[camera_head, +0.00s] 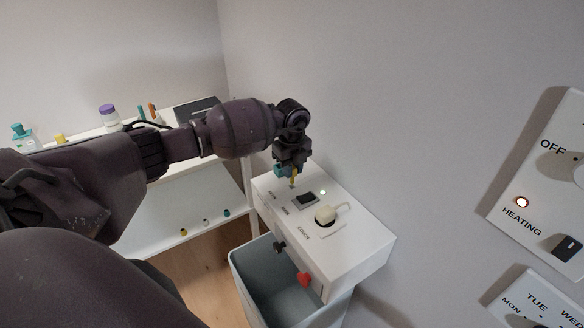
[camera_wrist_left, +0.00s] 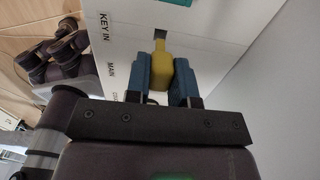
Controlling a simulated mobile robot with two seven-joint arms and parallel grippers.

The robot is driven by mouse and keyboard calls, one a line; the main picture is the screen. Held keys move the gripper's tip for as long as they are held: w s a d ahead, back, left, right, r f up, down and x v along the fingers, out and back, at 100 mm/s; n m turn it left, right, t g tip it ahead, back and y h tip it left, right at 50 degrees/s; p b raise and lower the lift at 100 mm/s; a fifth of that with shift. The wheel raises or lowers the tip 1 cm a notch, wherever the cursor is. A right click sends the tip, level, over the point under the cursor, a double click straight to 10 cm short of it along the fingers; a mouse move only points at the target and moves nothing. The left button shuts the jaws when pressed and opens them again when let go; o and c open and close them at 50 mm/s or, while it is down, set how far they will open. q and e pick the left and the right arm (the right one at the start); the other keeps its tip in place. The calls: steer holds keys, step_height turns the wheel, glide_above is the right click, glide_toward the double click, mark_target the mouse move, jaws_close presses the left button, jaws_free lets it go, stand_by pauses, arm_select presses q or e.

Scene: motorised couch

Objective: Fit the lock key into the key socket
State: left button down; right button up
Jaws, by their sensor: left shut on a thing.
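A yellow lock key (camera_wrist_left: 159,72) is between the two blue-teal fingers of my left gripper (camera_wrist_left: 163,84). Its narrow end points at the white control box (camera_wrist_left: 215,22), beside the printed words KEY IN. In the head view my left gripper (camera_head: 289,171) hangs over the far left end of the white control box (camera_head: 345,251), with the yellow key (camera_head: 293,181) below its fingers. My right gripper is not in view.
The wall stands close behind.

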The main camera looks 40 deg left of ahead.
mark_target(292, 184)
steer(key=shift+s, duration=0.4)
arm_select(q)
steer(key=shift+f, duration=0.45)
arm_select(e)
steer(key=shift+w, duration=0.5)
arm_select(q)
steer(key=shift+f, duration=0.2)
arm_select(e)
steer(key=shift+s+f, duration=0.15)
arm_select(q)
steer(key=shift+f, duration=0.35)
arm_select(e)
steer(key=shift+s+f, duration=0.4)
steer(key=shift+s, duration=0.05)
arm_select(q)
steer(key=shift+f+b, duration=0.5)
steer(key=shift+f, duration=0.1)
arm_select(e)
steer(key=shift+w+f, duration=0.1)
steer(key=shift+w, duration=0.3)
arm_select(q)
steer(key=shift+f, duration=0.2)
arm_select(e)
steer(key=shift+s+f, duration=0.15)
